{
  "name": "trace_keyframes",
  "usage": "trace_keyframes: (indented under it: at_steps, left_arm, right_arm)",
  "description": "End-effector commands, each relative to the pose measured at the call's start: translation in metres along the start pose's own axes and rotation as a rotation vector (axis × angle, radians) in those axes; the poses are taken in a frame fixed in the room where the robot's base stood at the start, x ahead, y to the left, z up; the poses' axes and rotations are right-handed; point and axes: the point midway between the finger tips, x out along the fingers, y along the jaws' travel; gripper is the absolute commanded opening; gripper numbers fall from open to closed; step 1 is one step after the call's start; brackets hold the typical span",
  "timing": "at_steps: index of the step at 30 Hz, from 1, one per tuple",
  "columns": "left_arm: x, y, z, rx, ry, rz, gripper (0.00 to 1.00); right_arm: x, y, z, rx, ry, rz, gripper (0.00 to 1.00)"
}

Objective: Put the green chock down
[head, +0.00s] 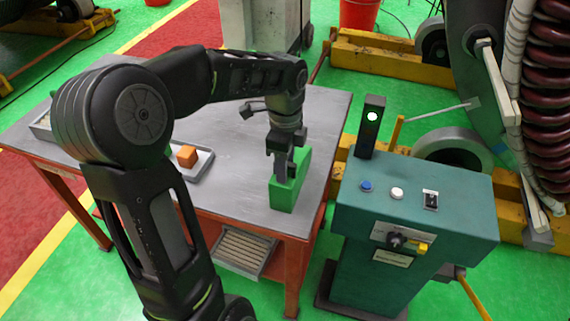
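The green chock (285,197) is at the right part of the grey table top, near the table's front right corner. It is upright, and its underside looks to be at the table surface; I cannot tell whether a small gap remains. My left gripper (283,172) points down from above with its fingers at the chock's upper part. It looks shut on the chock, and the fingers hide part of it. My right gripper is not in view.
A teal control console (415,210) with a lit signal post (371,125) stands close on the right. A large coil machine (545,90) is beyond it.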

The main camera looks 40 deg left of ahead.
Motion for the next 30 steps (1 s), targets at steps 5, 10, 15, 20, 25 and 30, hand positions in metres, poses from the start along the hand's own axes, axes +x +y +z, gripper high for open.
trace_keyframes:
  at_steps: [5,10,15,20,25,30]
  left_arm:
    - [-0.014,-0.001,0.000,-0.001,0.000,-0.004,0.38]
    - [-0.044,-0.002,0.000,-0.001,0.000,-0.007,0.38]
    - [-0.080,-0.001,-0.001,0.000,0.001,-0.005,0.38]
    - [-0.114,0.000,0.000,0.001,0.000,-0.001,0.38]
    - [-0.123,0.000,0.000,0.001,0.000,-0.001,0.38]
    - [-0.122,0.000,0.000,0.000,0.000,0.000,0.38]
  right_arm:
    - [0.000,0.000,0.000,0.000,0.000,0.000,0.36]
    - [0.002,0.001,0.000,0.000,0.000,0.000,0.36]
    - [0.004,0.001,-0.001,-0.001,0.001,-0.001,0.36]
    - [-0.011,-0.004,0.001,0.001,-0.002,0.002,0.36]
    - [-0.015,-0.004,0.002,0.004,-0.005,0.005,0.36]
    - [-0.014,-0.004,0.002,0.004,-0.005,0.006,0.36]
